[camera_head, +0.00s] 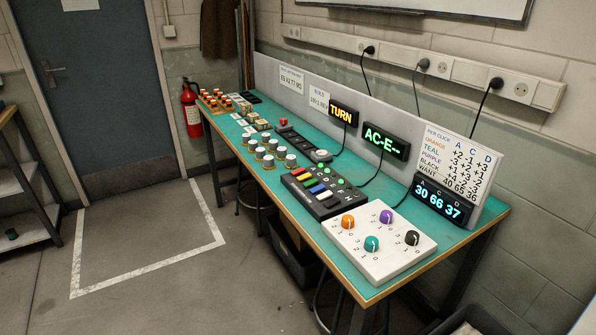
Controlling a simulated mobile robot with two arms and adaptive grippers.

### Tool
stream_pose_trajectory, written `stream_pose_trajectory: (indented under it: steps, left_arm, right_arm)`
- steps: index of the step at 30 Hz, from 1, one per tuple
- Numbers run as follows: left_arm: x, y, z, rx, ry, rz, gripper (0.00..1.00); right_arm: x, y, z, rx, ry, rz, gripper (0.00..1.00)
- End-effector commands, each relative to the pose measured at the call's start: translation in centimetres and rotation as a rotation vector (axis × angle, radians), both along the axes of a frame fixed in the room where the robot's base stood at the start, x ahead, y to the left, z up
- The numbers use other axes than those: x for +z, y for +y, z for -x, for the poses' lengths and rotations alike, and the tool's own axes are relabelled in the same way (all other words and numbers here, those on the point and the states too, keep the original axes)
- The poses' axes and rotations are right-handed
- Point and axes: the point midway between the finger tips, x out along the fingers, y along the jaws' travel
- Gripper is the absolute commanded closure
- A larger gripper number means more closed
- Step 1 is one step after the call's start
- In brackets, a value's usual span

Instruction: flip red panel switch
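A black panel (333,207) lies on the bench, with a row of small coloured switches or keys and several green lights. A red key (296,171) seems to be at its far left end; it is too small to tell its position. A small red-topped piece (283,122) stands farther back near the upright board; I cannot tell whether it is a switch. Neither of my grippers is in view, so nothing is seen touching the panel.
The green-topped bench (440,235) runs along the wall. A white box with coloured knobs (379,242) sits at the near end, before a lit number display (441,200). Jars (268,161) stand farther back. The floor on the left (150,240) is clear.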

Motion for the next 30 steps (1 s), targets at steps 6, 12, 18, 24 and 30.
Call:
stream_pose_trajectory:
  steps: [6,12,18,24,30]
  left_arm:
    - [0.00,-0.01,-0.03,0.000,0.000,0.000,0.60]
    - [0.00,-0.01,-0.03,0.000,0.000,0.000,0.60]
    - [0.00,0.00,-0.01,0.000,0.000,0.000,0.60]
    - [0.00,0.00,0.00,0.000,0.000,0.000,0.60]
    - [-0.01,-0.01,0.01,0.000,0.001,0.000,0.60]
  right_arm:
    - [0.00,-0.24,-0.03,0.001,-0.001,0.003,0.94]
    - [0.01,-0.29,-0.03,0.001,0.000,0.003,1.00]
    - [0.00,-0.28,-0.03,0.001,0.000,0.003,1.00]
    - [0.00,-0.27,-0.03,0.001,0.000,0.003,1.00]
    - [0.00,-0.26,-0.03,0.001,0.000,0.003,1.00]
